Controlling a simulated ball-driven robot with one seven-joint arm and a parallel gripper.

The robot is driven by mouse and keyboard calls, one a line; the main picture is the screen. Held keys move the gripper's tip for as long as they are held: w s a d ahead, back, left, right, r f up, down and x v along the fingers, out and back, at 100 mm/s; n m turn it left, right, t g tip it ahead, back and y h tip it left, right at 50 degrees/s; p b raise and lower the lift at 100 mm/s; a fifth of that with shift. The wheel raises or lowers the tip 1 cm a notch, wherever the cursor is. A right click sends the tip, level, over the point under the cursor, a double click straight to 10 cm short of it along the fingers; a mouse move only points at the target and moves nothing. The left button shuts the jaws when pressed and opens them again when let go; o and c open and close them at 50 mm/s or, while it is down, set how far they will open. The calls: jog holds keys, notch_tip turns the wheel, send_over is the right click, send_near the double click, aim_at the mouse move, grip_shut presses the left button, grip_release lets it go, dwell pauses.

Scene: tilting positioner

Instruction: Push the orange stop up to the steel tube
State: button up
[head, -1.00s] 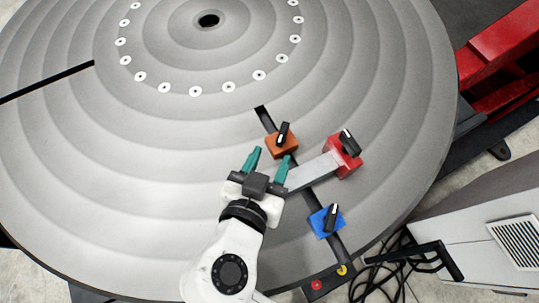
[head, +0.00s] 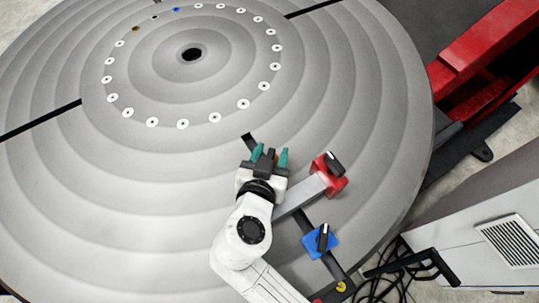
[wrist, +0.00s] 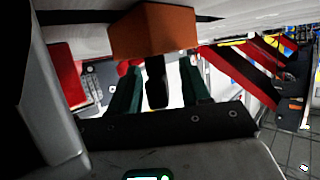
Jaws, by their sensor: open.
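The orange stop (wrist: 155,30) shows at the top of the wrist view, its black handle (wrist: 157,82) hanging between my two teal fingers. My gripper (head: 270,156) is open, with one finger on each side of the handle; I cannot tell whether either touches it. In the head view my gripper hides the orange block. The steel tube (head: 298,196) lies across the dark slot, its upper right end at the red stop (head: 328,175). My wrist covers its lower left end. The gap between orange stop and tube is hidden.
The round grey table (head: 150,210) has a dark radial slot (head: 247,142). A blue stop (head: 318,245) with a black handle sits in the slot below the tube. A grey cabinet (head: 500,230) and black cables stand at the lower right. The table left of my arm is clear.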

grip_shut()
dwell(0.3)
dwell(0.3)
